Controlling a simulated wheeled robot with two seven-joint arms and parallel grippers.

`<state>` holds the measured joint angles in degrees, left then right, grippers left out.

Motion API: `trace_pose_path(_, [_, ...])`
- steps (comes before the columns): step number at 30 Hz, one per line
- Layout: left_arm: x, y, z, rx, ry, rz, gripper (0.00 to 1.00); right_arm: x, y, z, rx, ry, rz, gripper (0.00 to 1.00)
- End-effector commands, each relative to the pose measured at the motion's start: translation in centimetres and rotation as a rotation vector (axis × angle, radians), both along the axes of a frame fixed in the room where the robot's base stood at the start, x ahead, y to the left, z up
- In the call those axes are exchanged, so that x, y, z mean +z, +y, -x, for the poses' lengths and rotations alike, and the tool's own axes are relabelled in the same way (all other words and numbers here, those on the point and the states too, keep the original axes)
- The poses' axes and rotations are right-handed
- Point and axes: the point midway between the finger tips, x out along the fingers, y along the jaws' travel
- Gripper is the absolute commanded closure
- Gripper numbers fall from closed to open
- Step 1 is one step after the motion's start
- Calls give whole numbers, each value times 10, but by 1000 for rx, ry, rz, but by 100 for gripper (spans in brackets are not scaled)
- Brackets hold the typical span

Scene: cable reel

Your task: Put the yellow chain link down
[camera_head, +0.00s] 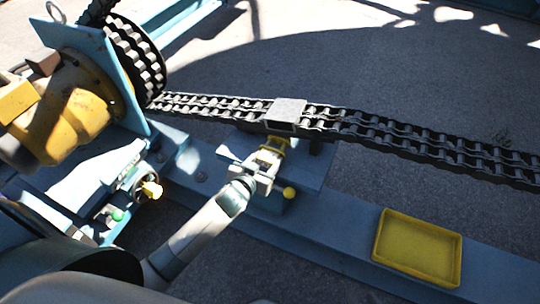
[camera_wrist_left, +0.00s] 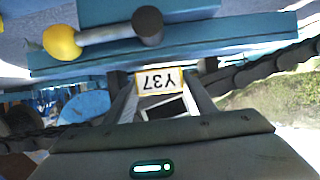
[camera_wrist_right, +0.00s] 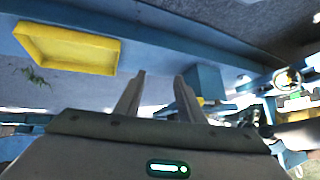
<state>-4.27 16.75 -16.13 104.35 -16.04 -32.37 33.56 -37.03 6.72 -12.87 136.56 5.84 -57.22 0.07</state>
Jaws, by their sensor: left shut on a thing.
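The yellow chain link (camera_head: 273,146) is in my left gripper (camera_head: 268,160), just in front of the grey metal block (camera_head: 289,108) on the chain. In the left wrist view, a yellow-edged plate marked "Y37" (camera_wrist_left: 160,81) shows between the fingers of my left gripper (camera_wrist_left: 161,100). I cannot tell whether the link touches the block. A shallow yellow tray (camera_head: 418,247) lies on the blue beam at the right; no chain link shows in it. It also shows in the right wrist view (camera_wrist_right: 68,47). My right gripper (camera_wrist_right: 158,88) is open and empty, out of the head view.
The dark double chain (camera_head: 400,143) runs from the sprocket (camera_head: 137,60) across to the right edge. A yellow ball knob (camera_head: 290,193) on a lever sits close to my left gripper. The blue beam (camera_head: 325,218) is clear between the knob and the tray.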

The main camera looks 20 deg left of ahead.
Motion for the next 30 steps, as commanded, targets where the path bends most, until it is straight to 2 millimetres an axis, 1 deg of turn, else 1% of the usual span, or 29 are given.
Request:
trace_pose_path(1, [2, 0, -8, -1, -5, 0, 86, 0, 1, 0, 1, -5, -3, 65])
trace_pose_path(6, [1, -1, -29, -1, -4, 1, 86, 1, 3, -2, 3, -17, -13, 65])
trace_pose_path(8, [-4, -1, -27, -1, -1, -1, 86, 2, 7, -3, 3, -36, -22, 65])
trace_pose_path(10, [-5, -1, -26, -1, -2, 0, 86, 5, 9, -5, 5, -51, -29, 65])
trace_pose_path(18, [-5, -2, -26, -2, -3, 1, 86, 6, 9, -6, 5, -56, -30, 65])
trace_pose_path(28, [-12, -2, -26, -1, -3, 2, 86, 9, 9, -12, 1, -88, -33, 65])
trace_pose_path(29, [-13, -2, -26, -2, 0, 1, 43, 10, 10, -12, 0, -92, -34, 65])
trace_pose_path(30, [-12, -2, -26, -2, 0, 1, 33, 11, 10, -13, 0, -95, -35, 65])
